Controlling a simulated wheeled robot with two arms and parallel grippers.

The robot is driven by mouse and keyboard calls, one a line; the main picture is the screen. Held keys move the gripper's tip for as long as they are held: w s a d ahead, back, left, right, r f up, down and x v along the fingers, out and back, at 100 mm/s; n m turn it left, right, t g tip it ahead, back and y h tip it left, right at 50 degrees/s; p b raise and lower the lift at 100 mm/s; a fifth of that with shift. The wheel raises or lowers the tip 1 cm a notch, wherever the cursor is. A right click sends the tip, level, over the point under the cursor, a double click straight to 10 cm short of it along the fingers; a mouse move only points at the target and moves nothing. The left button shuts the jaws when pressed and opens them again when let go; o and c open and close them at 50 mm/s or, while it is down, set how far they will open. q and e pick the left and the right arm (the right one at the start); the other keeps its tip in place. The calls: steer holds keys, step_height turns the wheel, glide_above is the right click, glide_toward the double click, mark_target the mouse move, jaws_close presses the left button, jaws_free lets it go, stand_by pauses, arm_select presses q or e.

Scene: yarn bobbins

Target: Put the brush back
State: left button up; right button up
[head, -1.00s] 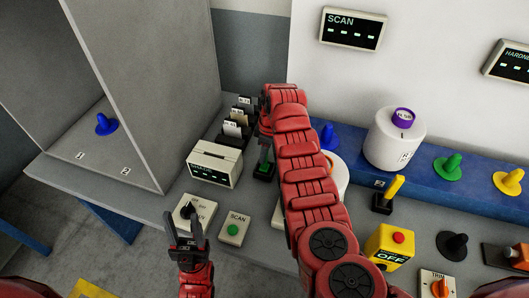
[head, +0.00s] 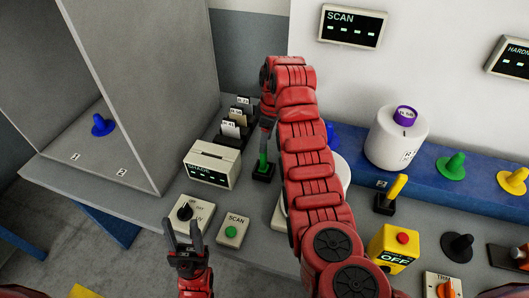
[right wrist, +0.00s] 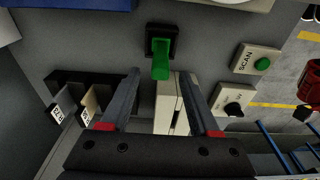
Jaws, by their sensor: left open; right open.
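A green-handled tool, which I take for the brush (head: 263,160), stands upright in a small black holder (head: 263,174) on the grey bench. In the right wrist view the green handle (right wrist: 161,66) rises from the black holder (right wrist: 160,32). My right gripper (head: 266,140) is above the handle, fingers open. In its wrist view the fingers (right wrist: 161,76) are spread to either side of the handle's near end, with visible gaps. Any bristles are hidden. My left gripper (head: 183,234) is open and empty at the bench's front edge, in front of a knob box (head: 188,211).
A display box (head: 210,165) and a rack of labelled cards (head: 235,125) stand left of the holder. A SCAN button box (head: 232,230) is in front. A yellow-handled tool (head: 394,187) stands at the right. A white bobbin (head: 396,138) is on the blue shelf.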

steer(key=r, duration=0.5)
steer(key=shift+s+d+r, duration=0.1)
steer(key=shift+d+r, duration=0.05)
steer(key=shift+d, duration=0.2)
steer(key=shift+r, duration=0.1)
